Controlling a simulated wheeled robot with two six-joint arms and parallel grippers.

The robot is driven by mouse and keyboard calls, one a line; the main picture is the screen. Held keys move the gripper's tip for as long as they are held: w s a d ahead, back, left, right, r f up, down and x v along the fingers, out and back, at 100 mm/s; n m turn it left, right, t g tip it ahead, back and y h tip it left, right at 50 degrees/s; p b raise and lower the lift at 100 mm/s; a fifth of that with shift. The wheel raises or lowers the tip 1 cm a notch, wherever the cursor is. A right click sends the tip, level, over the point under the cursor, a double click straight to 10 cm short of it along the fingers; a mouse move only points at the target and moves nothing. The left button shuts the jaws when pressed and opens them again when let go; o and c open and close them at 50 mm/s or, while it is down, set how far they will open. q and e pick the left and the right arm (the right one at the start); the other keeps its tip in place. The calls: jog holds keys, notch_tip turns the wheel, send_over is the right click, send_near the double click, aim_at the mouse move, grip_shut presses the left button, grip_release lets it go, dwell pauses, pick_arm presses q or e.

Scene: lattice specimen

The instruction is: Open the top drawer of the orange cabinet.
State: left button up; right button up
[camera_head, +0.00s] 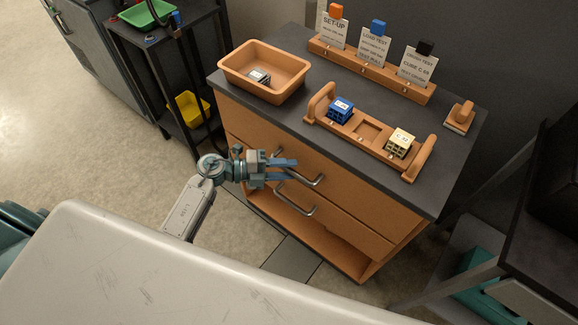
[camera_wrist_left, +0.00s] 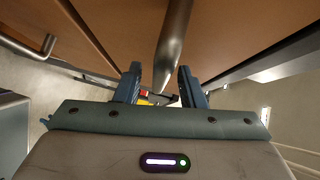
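The orange cabinet (camera_head: 350,200) has a dark top and stands in the middle of the head view. Its top drawer (camera_head: 345,188) looks shut, with a grey bar handle (camera_head: 312,182). A second drawer handle (camera_head: 298,206) sits below it. My left gripper (camera_head: 284,168) is at the cabinet front, beside the top handle, fingers pointing right. In the left wrist view, the two fingers of the gripper (camera_wrist_left: 160,72) are apart, and a metal handle bar (camera_wrist_left: 174,45) runs into the gap between them. I cannot tell whether they touch it. My right gripper is not in view.
On the cabinet top are an orange bin (camera_head: 290,66), a rack (camera_head: 375,150) with blue and cream cubes, a card stand (camera_head: 370,72) and a small orange block (camera_head: 461,115). A black shelf cart (camera_head: 160,60) stands left. A dark frame (camera_head: 490,200) is close on the right.

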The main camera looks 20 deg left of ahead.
pick_arm(q)
jog(key=shift+w+d, duration=0.25)
jog(key=shift+d, duration=0.3)
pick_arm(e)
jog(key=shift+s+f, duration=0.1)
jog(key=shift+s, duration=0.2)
pick_arm(q)
grip_shut()
jog(key=shift+s+a, duration=0.1)
jog(key=shift+s, duration=0.05)
